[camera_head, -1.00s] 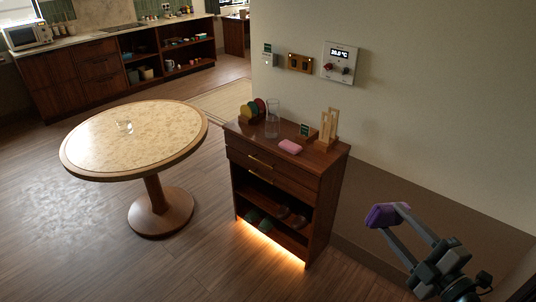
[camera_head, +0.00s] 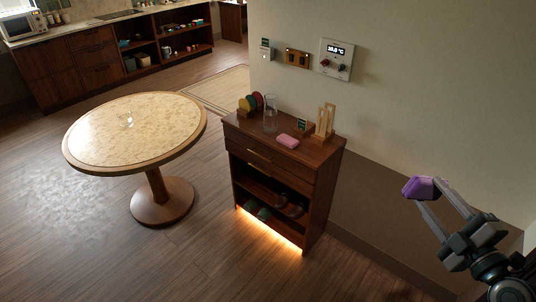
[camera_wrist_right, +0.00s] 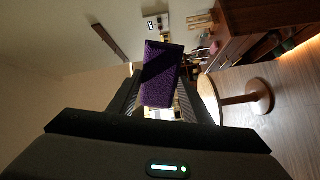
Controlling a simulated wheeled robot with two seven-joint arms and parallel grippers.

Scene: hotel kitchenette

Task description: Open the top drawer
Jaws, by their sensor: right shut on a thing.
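A dark wooden cabinet (camera_head: 327,170) stands against the wall in the head view. Its top drawer (camera_head: 250,146) looks shut, with another drawer front (camera_head: 285,170) below it and open shelves under that. In the right wrist view the cabinet (camera_wrist_right: 240,35) shows at the upper right, lying sideways in the picture. My right gripper (camera_head: 428,190) is shut on a purple block (camera_head: 420,187), held in the air to the right of the cabinet and well apart from it. The purple block also fills the fingers in the right wrist view (camera_wrist_right: 161,75). My left gripper is not in view.
A round table (camera_head: 110,165) with a clear glass (camera_head: 129,121) stands left of the cabinet. On the cabinet top are a glass vase (camera_head: 270,113), a pink block (camera_head: 288,141), a wooden stand (camera_head: 325,121) and coloured discs (camera_head: 251,103). Floor in front is clear.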

